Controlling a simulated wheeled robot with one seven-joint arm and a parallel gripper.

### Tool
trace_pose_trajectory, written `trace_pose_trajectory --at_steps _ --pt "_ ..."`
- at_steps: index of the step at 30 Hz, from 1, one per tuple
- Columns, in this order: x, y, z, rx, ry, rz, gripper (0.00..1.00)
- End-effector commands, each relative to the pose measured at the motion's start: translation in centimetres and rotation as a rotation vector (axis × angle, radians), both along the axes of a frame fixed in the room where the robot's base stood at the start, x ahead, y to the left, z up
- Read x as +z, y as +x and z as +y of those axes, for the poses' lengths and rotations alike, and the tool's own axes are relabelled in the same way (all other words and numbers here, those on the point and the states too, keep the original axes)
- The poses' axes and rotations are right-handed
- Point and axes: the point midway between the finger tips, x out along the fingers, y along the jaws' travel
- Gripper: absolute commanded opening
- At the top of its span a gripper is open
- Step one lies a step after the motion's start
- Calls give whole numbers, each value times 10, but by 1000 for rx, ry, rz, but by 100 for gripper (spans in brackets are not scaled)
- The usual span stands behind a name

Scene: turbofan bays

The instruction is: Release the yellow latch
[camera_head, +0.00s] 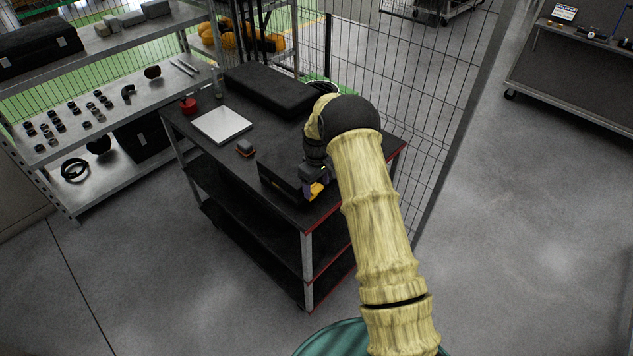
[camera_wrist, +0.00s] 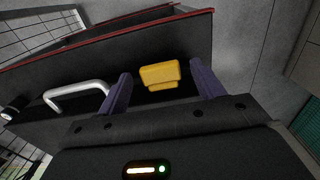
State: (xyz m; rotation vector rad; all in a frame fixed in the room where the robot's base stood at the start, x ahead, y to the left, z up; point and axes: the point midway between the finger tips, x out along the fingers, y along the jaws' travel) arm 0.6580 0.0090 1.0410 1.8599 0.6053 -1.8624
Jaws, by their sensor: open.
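The yellow latch (camera_wrist: 160,75) sits on the face of a black case (camera_head: 283,178) that rests on the cart top. In the wrist view the latch lies between the two purple fingers of my gripper (camera_wrist: 158,86), with a gap on each side. My gripper is open and holds nothing. In the head view my gripper (camera_head: 317,186) is at the case's near right end, and only a small part of the yellow latch shows there. A silver handle (camera_wrist: 75,92) is on the same case, left of the latch in the wrist view.
A parts shelf (camera_head: 90,125) stands left. A mesh fence (camera_head: 400,80) stands behind. The floor right is clear.

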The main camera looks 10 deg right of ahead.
Motion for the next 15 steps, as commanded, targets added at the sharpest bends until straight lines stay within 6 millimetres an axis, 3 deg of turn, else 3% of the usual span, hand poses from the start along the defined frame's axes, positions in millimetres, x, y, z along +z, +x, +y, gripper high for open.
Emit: trace_pose_trajectory --at_steps 8,12,15 --pt "-1 0 0 0 0 -1 65" --pt "-1 0 0 0 0 -1 38" --pt "-1 0 0 0 0 -1 22"
